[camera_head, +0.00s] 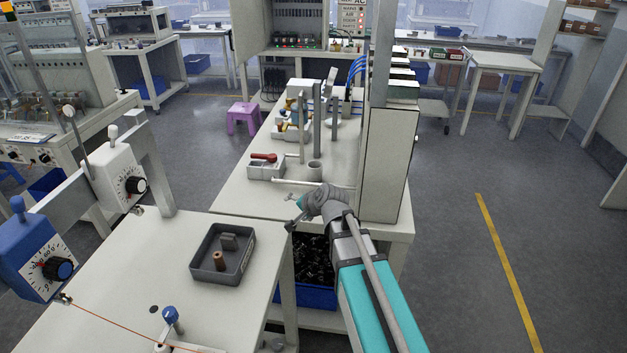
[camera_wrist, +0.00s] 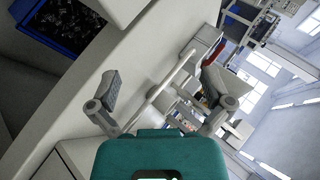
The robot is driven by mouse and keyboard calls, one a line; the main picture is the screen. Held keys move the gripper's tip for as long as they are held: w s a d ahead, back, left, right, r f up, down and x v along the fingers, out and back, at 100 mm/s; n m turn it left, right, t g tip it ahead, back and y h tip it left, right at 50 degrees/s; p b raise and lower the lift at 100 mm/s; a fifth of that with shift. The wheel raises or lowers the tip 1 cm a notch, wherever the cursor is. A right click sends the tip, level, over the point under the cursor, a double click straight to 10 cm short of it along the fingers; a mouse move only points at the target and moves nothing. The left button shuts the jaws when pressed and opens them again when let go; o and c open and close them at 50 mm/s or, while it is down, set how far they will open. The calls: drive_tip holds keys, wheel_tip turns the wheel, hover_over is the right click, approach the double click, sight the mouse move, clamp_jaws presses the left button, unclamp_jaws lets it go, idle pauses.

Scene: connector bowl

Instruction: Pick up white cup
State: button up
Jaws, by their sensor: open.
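A small pale grey-white cup (camera_head: 314,171) stands upright on the light workbench (camera_head: 248,198) in the head view, beside a thin upright post. My gripper (camera_head: 292,211) is near the front edge of that bench, nearer the camera than the cup and apart from it. In the wrist view my gripper (camera_wrist: 160,86) has its two fingers wide apart with nothing held between them. The wrist view is tilted, and I cannot clearly make out the cup in it.
A white box with a red-handled item (camera_head: 265,165) sits left of the cup. A tall cabinet (camera_head: 386,165) stands right of it. A pale horizontal rod (camera_head: 325,185) lies in front. Below is a blue bin (camera_head: 310,296) of dark parts. A grey tray (camera_head: 222,254) rests on the nearer table.

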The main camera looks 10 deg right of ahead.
drive_tip(key=w+a+r+m+t+b, duration=0.1)
drive_tip(key=w+r+m+t+b, duration=0.2)
drive_tip(key=w+m, duration=0.4)
drive_tip(key=m+t+h+b, duration=0.6)
drive_tip(key=m+h, duration=0.4)
drive_tip(key=m, duration=1.3)
hover_over(314, 174)
drive_tip(key=a+v, duration=0.1)
drive_tip(key=v, duration=0.3)
drive_tip(key=shift+d+f+m+h, duration=0.25)
drive_tip(key=shift+d+m+h, duration=0.1)
drive_tip(key=shift+m+h, duration=0.2)
wheel_tip(314, 174, down, 8)
drive_tip(key=b, duration=0.8)
drive_tip(key=shift+w+d, duration=0.15)
drive_tip(key=shift+w, duration=0.5)
